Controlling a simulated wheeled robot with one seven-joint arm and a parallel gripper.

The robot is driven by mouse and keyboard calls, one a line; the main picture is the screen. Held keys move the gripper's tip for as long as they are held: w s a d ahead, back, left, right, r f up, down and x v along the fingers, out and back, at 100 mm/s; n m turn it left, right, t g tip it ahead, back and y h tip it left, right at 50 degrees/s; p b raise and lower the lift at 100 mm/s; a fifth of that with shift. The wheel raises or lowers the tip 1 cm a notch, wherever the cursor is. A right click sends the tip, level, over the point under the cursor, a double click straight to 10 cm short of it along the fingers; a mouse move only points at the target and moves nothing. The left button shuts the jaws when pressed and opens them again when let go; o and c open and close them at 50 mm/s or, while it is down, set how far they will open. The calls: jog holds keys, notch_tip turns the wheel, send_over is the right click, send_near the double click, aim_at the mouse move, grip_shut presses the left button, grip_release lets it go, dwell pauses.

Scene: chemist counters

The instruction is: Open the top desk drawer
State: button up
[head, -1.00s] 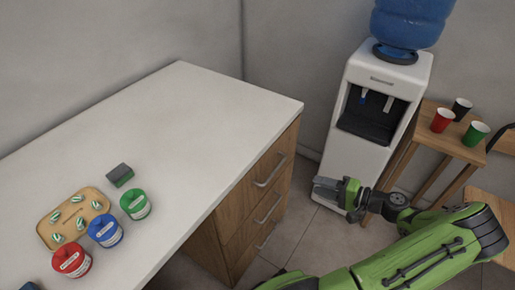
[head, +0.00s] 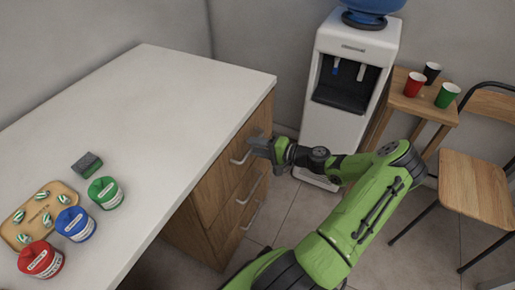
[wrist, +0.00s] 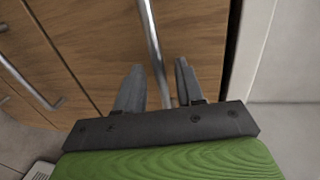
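The white-topped desk (head: 150,110) has a wooden drawer stack on its right end. The top drawer (head: 222,180) is closed, with a metal bar handle (head: 238,161). My gripper (head: 258,148) is at this handle, close to the drawer front. In the wrist view, my gripper (wrist: 157,88) is open, with one grey finger on each side of the top handle (wrist: 152,40). Gaps show between the bar and the fingers. The middle drawer's handle (wrist: 30,84) shows to the left there. Finger contact at the far tips is hard to tell.
A water dispenser (head: 345,110) stands behind my arm. A stool (head: 425,106) with cups and a chair (head: 475,185) are at right. Red (head: 40,260), blue (head: 75,223) and green (head: 105,192) jars sit on the desk by a tray (head: 62,190). Floor before the drawers is clear.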

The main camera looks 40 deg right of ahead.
grip_shut()
jog(key=shift+s, duration=0.1)
dwell(0.3)
